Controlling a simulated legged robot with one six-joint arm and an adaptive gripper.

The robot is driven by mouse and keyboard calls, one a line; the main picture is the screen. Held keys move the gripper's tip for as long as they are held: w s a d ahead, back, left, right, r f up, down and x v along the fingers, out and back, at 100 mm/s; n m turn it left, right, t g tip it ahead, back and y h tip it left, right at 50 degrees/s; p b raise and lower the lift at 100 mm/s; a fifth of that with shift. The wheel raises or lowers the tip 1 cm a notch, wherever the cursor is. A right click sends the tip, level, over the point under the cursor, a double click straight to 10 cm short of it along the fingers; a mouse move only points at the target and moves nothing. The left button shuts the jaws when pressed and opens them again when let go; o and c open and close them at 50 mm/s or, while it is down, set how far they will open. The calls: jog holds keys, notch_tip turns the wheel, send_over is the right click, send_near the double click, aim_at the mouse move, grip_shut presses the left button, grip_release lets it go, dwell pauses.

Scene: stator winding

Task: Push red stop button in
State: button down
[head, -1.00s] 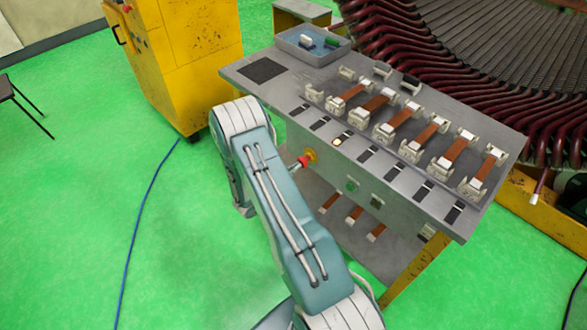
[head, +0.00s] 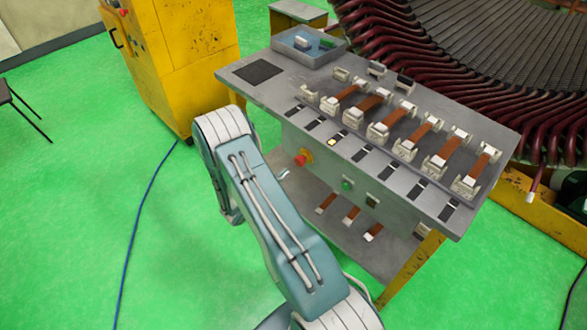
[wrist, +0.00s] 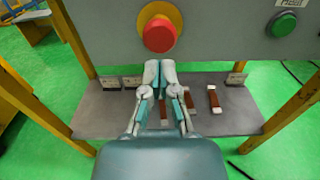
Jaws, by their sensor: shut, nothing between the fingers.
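The red stop button (head: 302,158) sits in a yellow ring on the grey front panel of the bench. In the wrist view the red button (wrist: 159,34) is large at the top centre, with the yellow ring (wrist: 178,17) around it. My gripper (wrist: 159,66) is shut and empty, its fingertips together just below the button in the picture. I cannot tell whether the tips touch the panel; the button's face is uncovered.
A green button (wrist: 285,24) is on the panel to the right, also in the head view (head: 347,184). A lower shelf (wrist: 230,115) holds brown-and-white parts. Yellow legs (wrist: 282,118) flank it. The bench top (head: 275,95) carries several coil fixtures. A yellow cabinet (head: 185,60) stands at left.

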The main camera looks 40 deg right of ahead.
jog(key=a, duration=0.9)
jog(key=shift+s+a, duration=0.2)
jog(key=shift+s, duration=0.05)
jog(key=shift+a, duration=0.3)
jog(key=shift+r, duration=0.1)
jog(key=s+a+r+m+g+y, duration=0.1)
jog(key=s+r+m+g+y, duration=0.25)
jog(key=r+m, duration=0.4)
jog(key=s+a+r+m+g+y, duration=0.2)
jog(key=s+r+m+y, duration=0.2)
jog(key=r, duration=0.7)
jog(key=s+a+r+m+t+y, duration=0.7)
jog(key=s+a+r+t+y, duration=0.3)
jog(key=s+a+r, duration=0.2)
notch_tip(320, 180, up, 3)
jog(key=shift+s+a+f, duration=0.2)
jog(key=shift+a, duration=0.2)
